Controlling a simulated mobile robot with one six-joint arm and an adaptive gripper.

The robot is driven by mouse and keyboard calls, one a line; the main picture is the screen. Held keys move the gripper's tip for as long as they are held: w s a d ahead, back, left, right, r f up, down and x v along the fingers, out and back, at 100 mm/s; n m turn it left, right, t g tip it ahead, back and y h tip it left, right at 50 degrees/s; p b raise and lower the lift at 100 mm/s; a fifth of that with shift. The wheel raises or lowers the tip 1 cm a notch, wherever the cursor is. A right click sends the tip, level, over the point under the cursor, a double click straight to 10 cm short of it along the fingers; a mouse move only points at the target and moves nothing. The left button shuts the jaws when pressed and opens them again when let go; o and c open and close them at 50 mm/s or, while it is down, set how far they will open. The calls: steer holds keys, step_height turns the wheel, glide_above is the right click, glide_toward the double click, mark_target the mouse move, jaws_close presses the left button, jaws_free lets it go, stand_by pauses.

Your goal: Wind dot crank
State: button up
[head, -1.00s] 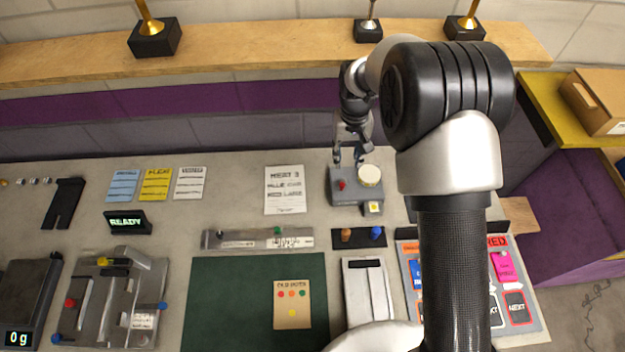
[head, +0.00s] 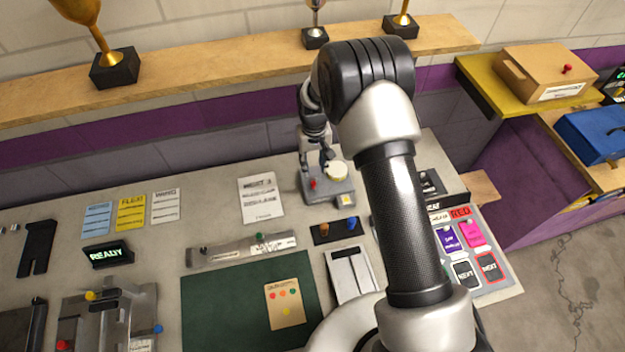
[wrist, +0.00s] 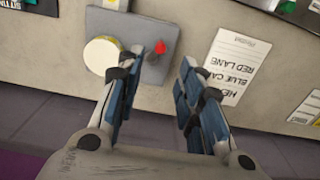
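A grey box (head: 324,195) stands on the bench, with a small red knob (head: 313,183) and a round cream disc (head: 337,169) on top. A yellow label is on its front corner. In the wrist view the box (wrist: 130,25) shows the cream disc (wrist: 101,56) left of the fingers and the red knob (wrist: 160,47) on a short dark arm. My gripper (wrist: 164,66) is open and empty, its blue-padded fingers apart. The knob lies just beyond the fingertips, nearer the left finger. In the head view my gripper (head: 324,163) is at the back of the box; contact cannot be told.
A paper note (head: 262,199) lies left of the box. A dark block with orange and blue knobs (head: 337,230) is in front. A READY display (head: 107,254), a green mat (head: 235,310) and a card board (head: 488,245) share the bench. A wooden shelf with trophies runs behind.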

mark_target(314, 183)
step_height(314, 183, down, 9)
steer(key=shift+f, duration=0.1)
steer(key=shift+c, duration=0.3)
jaws_close()
stand_by(0.4)
